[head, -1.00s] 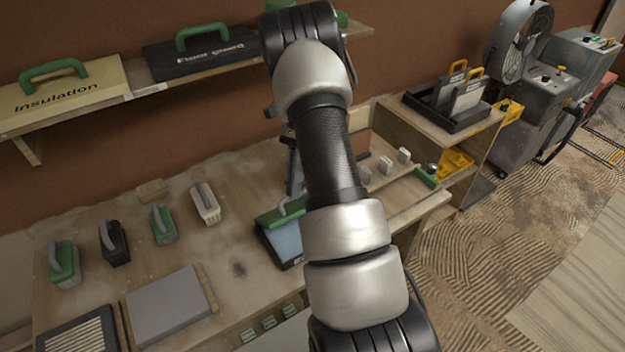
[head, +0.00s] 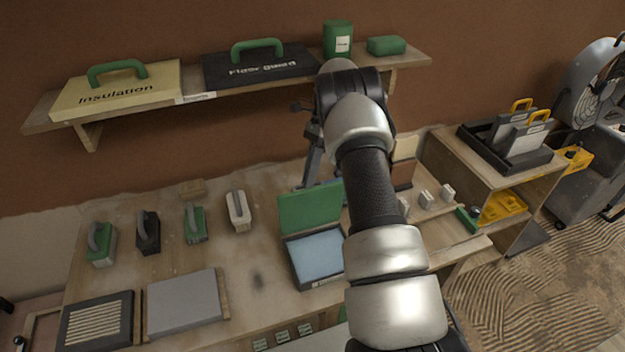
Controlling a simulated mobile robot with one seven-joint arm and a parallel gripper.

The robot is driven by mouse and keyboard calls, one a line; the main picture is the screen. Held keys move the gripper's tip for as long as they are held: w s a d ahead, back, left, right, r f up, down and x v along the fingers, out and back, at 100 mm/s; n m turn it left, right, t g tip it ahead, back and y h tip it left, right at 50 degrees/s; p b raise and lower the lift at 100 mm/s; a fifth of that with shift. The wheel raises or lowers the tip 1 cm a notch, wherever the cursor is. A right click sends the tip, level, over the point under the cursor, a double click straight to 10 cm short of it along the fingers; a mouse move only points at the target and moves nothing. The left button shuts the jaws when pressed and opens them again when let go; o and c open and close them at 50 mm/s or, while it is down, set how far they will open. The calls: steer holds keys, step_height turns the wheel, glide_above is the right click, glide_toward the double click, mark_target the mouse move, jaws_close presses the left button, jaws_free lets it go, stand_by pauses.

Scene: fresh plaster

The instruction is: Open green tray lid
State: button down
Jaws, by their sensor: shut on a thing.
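The green tray lid (head: 310,208) stands raised at the back edge of a dark tray (head: 293,264), which has a pale blue inside. The lid's right side and the tray's right end run close to my arm, which covers part of that area. My gripper (head: 307,183), dark and slim, reaches down behind the arm to the lid's upper edge and is shut on it. The fingertips are small and partly hidden, so the exact grip is hard to see.
Several block tools with handles, including a white one (head: 238,210), stand left of the tray. A grey slab (head: 186,302) lies at the front left. A shelf (head: 200,96) with cases hangs above. A wooden box unit (head: 505,172) stands right. Bare bench lies left of the tray.

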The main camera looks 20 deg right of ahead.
steer(key=shift+s+f, duration=0.15)
steer(key=shift+f, duration=0.35)
steer(key=c, duration=1.8)
jaws_free()
steer(key=shift+r, duration=0.25)
step_height(320, 180, up, 10)
steer(key=shift+f, duration=0.1)
